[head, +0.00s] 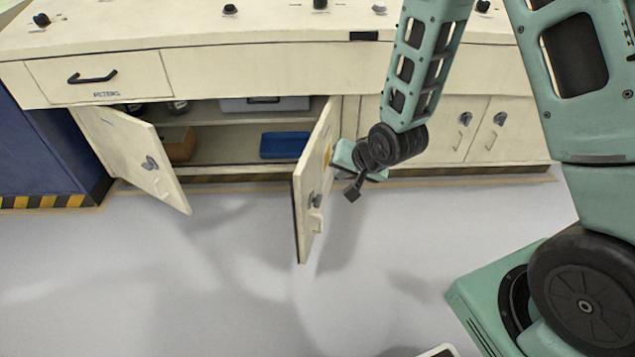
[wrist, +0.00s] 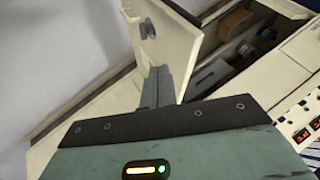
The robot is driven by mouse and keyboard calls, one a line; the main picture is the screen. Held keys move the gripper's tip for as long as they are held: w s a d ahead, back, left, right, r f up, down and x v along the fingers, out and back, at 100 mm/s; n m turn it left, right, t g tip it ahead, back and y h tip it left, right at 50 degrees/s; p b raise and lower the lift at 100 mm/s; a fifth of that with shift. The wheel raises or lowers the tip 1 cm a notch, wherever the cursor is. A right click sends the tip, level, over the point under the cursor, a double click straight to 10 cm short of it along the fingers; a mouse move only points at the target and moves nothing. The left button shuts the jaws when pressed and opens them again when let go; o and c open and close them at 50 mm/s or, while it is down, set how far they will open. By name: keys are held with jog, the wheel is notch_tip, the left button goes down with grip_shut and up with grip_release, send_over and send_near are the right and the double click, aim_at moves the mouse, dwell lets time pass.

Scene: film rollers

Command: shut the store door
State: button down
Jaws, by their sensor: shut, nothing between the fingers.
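The store cupboard has two cream doors standing open. The left door (head: 135,155) is swung outward to the left, with a grey latch on its face. The right door (head: 312,185) stands out toward me, with a grey latch near its free edge. My gripper (head: 351,190) is shut and empty on the right side of that right door, close to its outer face; I cannot tell whether it touches. In the wrist view the shut fingers (wrist: 157,88) lie near an open cream door (wrist: 158,40), with the cupboard inside (wrist: 215,55) beyond it.
Inside the cupboard are a blue tray (head: 284,145), a brown box (head: 178,144) and a grey case (head: 264,103). A FILTERS drawer (head: 98,76) is shut above. A blue cabinet (head: 45,150) stands at the left. The floor in front (head: 150,280) is clear.

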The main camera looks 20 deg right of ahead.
jog(key=b, duration=0.2)
send_near(304, 183)
notch_tip(304, 183, down, 5)
jog(key=d, duration=0.3)
jog(key=shift+w+a+r+b, duration=0.15)
jog(key=shift+w+a+r, duration=0.1)
jog(key=shift+w+a, duration=0.55)
jog(key=shift+w+a+r+b, duration=0.15)
jog(key=shift+w+a+r, duration=0.15)
jog(key=shift+w+a, duration=0.5)
jog(key=shift+s+a, duration=0.1)
jog(key=shift+a, duration=0.05)
